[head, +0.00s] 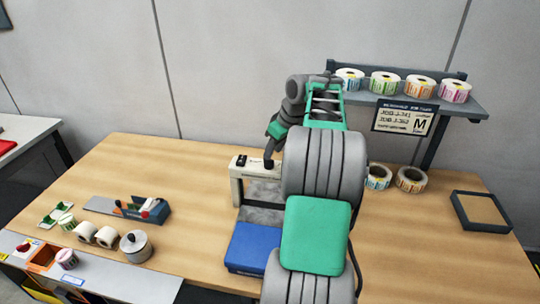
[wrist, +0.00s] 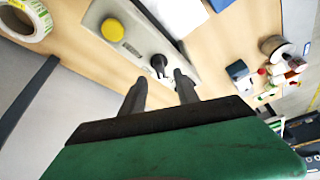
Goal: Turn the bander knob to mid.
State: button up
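The bander is a pale, boxy machine (head: 238,190) at the middle of the table in the head view, partly hidden by my arm. In the wrist view its top panel (wrist: 118,12) carries a round yellow button (wrist: 112,30) and a small black knob (wrist: 158,63). My gripper (wrist: 160,77) is open, with its two dark fingers pointing at the panel. The knob shows between and just beyond the fingertips; I cannot tell whether they touch it. In the head view my arm reaches down over the bander. The knob's setting marks are not readable.
A blue box (head: 250,247) sits in front of the bander. A shelf (head: 470,103) with several label rolls stands behind at right, with two rolls (head: 411,180) below. A dark tray (head: 481,211) lies far right. A blue-grey tool (head: 150,208) and a lidded pot (head: 136,246) stand left.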

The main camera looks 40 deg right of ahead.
aim_at(269, 163)
jog(key=x, duration=0.4)
jog(key=shift+f, duration=0.15)
jog(key=shift+c, duration=0.6)
grip_shut()
